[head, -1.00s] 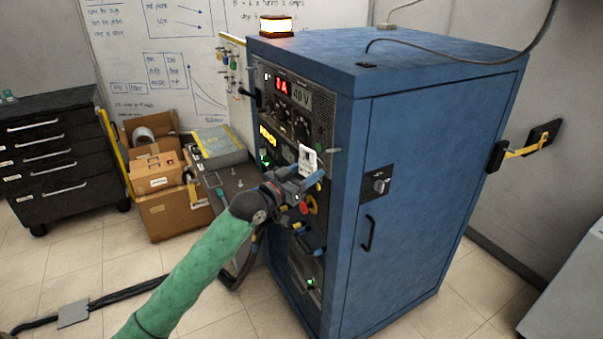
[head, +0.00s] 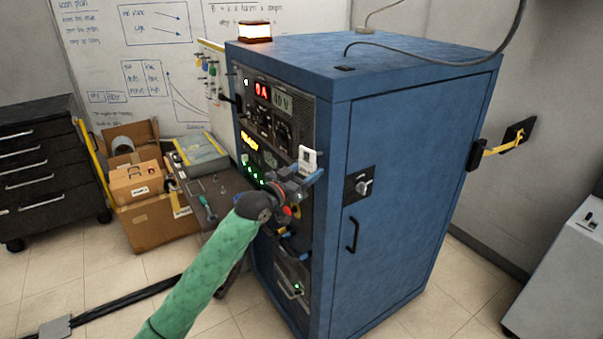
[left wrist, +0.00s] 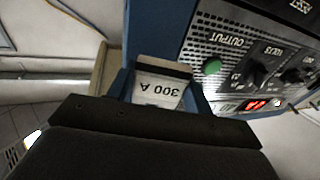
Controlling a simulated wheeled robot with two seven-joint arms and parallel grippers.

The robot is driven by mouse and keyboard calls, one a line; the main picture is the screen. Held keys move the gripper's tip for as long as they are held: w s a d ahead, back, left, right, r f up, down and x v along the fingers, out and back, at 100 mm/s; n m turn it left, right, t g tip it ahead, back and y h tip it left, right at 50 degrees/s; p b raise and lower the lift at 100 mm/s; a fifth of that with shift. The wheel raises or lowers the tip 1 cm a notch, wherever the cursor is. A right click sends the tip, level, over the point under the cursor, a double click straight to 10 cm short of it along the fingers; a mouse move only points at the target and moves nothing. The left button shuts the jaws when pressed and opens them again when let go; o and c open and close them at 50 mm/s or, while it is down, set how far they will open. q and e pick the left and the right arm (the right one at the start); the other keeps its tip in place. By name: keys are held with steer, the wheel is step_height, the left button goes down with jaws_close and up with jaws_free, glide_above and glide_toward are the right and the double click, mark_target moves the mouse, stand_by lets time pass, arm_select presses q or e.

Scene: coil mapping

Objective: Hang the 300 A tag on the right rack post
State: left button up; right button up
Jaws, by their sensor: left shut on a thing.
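My left gripper (head: 312,177) is shut on the white 300 A tag (head: 307,158). The tag stands up from the fingers in front of the right edge of the blue cabinet's front. In the left wrist view the tag (left wrist: 158,92) shows "300 A" upside down between the blue fingers (left wrist: 160,100), with a dark band along its far edge. I cannot make out the right rack post; the tag and gripper cover part of the cabinet front. My right gripper is not in view.
Hooks with coloured items (head: 208,66) hang by the whiteboard. Cardboard boxes (head: 155,219) stand left. Floor at front left is mostly open.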

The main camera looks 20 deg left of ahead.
arm_select(q)
steer(key=shift+w+d, duration=0.4)
steer(key=shift+w, duration=0.2)
steer(key=shift+r, duration=0.1)
steer(key=shift+f, duration=0.25)
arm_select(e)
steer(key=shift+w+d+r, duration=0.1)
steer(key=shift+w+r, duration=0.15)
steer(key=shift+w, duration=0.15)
arm_select(q)
steer(key=shift+d+f, duration=0.1)
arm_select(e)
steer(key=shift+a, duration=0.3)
